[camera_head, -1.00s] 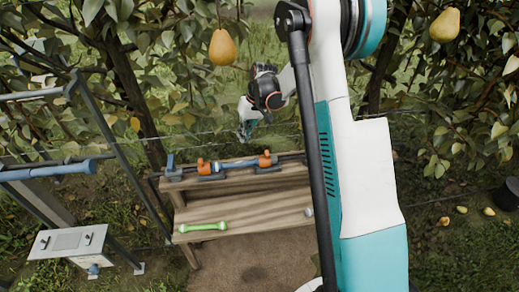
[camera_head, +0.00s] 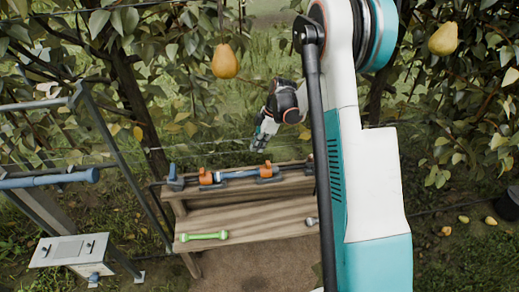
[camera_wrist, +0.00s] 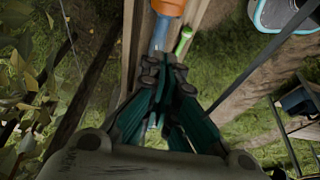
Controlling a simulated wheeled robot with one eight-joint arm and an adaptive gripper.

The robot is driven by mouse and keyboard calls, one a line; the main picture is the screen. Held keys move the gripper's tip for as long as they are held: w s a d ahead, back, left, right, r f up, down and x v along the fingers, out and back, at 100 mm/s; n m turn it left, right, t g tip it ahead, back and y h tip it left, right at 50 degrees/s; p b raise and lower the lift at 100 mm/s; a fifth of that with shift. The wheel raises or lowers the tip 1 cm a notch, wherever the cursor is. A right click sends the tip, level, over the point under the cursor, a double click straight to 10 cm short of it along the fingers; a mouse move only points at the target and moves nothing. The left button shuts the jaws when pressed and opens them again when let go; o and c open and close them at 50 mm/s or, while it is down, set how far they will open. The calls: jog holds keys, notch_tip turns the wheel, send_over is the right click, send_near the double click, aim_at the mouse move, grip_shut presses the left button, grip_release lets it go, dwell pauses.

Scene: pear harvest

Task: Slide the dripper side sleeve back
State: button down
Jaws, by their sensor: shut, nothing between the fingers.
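A blue tube (camera_head: 237,174) lies along the wooden bench's raised back ledge, between an orange piece on the left (camera_head: 206,177) and an orange piece on the right (camera_head: 265,168). I cannot tell which part is the dripper side sleeve. My gripper (camera_head: 258,146) is above and behind the right orange piece, apparently apart from it. In the wrist view, my gripper (camera_wrist: 162,66) is shut and empty, its fingers pointing toward a blue tube end (camera_wrist: 160,36) with an orange piece (camera_wrist: 169,6) beyond it. The fingers hide part of the tube.
A green dumbbell-shaped tool (camera_head: 203,236) lies on the lower shelf of the bench (camera_head: 255,219). A small grey knob (camera_head: 311,221) is at its right. A metal frame with a white box (camera_head: 68,250) stands left. Pears (camera_head: 225,62) and foliage hang around.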

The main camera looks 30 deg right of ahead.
aim_at(260, 168)
jog(key=b+x, duration=0.3)
jog(key=x, duration=0.6)
jog(key=shift+f, duration=0.25)
jog(key=d, duration=0.2)
jog(key=s+d, duration=0.1)
jog(key=shift+r, duration=0.25)
jog(key=shift+s+d+r+b, duration=0.1)
jog(key=shift+d+b, duration=0.25)
jog(key=shift+d, duration=0.05)
jog(key=shift+d, duration=0.1)
jog(key=d, duration=0.2)
jog(key=s+d, duration=0.1)
jog(key=d, duration=0.1)
jog(key=shift+s, duration=0.2)
jog(key=a, duration=0.2)
jog(key=w+a+b, duration=0.1)
jog(key=a, duration=0.1)
jog(key=shift+w+a, duration=0.15)
jog(key=shift+w, duration=0.1)
jog(key=p+v, duration=0.3)
jog(key=v, duration=0.7)
